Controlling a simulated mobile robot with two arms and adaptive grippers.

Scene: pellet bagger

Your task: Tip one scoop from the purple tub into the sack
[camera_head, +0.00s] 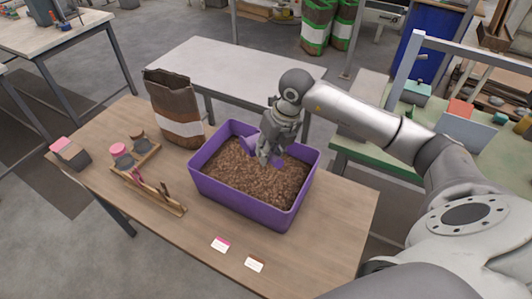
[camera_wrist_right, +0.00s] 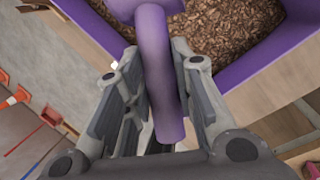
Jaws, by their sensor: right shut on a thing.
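The purple tub (camera_head: 240,205) stands on the wooden table and holds brown chip-like pellets (camera_head: 247,178); part of it also shows in the wrist view (camera_wrist_right: 292,52). The brown sack (camera_head: 172,100) with a white band stands upright behind and left of the tub, its top looking open. My right gripper (camera_head: 267,152) is over the tub, low near the pellets. It is shut on the handle of a purple scoop (camera_wrist_right: 158,70), which runs between its fingers. The scoop's bowl is largely hidden, so I cannot tell its load. My left gripper is not in view.
Left of the tub are a wooden rack (camera_head: 158,197) with small tools, a tray (camera_head: 140,160) with jars, and a dark pink-topped box (camera_head: 72,155). A grey table (camera_head: 230,65) stands behind.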

